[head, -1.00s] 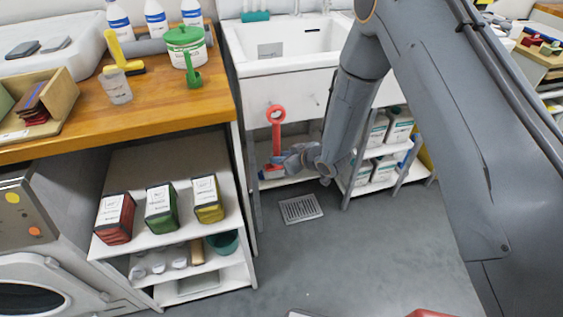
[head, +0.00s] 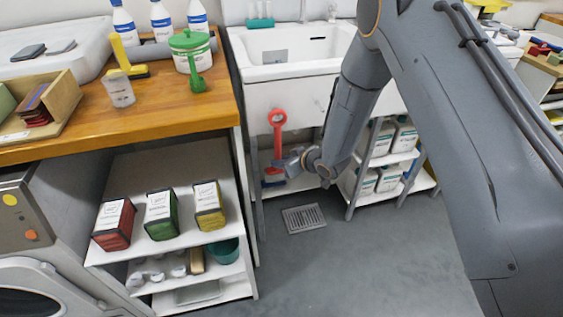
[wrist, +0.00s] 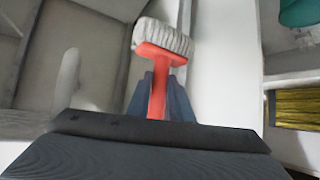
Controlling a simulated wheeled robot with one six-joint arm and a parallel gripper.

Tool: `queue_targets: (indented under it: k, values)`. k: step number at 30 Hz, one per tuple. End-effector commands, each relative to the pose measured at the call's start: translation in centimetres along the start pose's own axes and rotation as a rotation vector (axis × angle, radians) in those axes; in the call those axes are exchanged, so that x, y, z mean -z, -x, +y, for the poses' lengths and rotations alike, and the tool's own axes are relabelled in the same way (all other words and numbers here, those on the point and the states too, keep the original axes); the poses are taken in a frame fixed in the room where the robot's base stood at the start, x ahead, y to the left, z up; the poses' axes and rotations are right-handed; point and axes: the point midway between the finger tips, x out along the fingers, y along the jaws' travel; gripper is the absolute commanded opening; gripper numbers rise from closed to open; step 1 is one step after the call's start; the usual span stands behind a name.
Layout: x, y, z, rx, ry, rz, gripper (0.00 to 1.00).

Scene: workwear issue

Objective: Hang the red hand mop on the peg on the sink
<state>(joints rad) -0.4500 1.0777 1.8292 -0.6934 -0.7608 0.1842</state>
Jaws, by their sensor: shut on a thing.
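The red hand mop (head: 278,133) is in my gripper (head: 284,165), upright in front of the white sink (head: 300,98), with its ring at the top against the sink's front panel. I cannot tell whether the ring touches the panel. In the wrist view, my gripper (wrist: 158,98) is shut on the mop's red handle, and the mop's pale bristle head (wrist: 166,38) shows beyond the fingers.
A wooden counter (head: 150,118) with bottles and a green-lidded tub (head: 192,52) stands left of the sink. Open shelves (head: 135,235) below hold several boxes. Shelving with white containers (head: 382,138) is under the sink. The floor around the drain grate (head: 304,218) is clear.

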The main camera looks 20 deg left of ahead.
Motion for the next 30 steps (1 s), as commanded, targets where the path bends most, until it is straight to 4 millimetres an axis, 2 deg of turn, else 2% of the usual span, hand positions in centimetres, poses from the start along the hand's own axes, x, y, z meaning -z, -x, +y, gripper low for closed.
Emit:
queue_targets:
  k: [12, 13, 16, 17, 26, 30]
  values:
    - [0.1, 0.0, 0.0, 0.0, 0.0, 0.001, 0.0]
    - [0.1, 0.0, 0.0, 0.0, 0.0, 0.001, 0.23]
    - [0.1, 0.0, 0.0, 0.0, 0.0, 0.001, 0.4]
    - [0.1, 0.0, 0.0, 0.0, 0.0, 0.001, 0.41]
    - [-0.1, 0.2, 0.0, 0.0, -0.001, -0.001, 0.41]
    - [0.0, 1.7, 0.1, -0.002, -0.001, -0.001, 0.41]
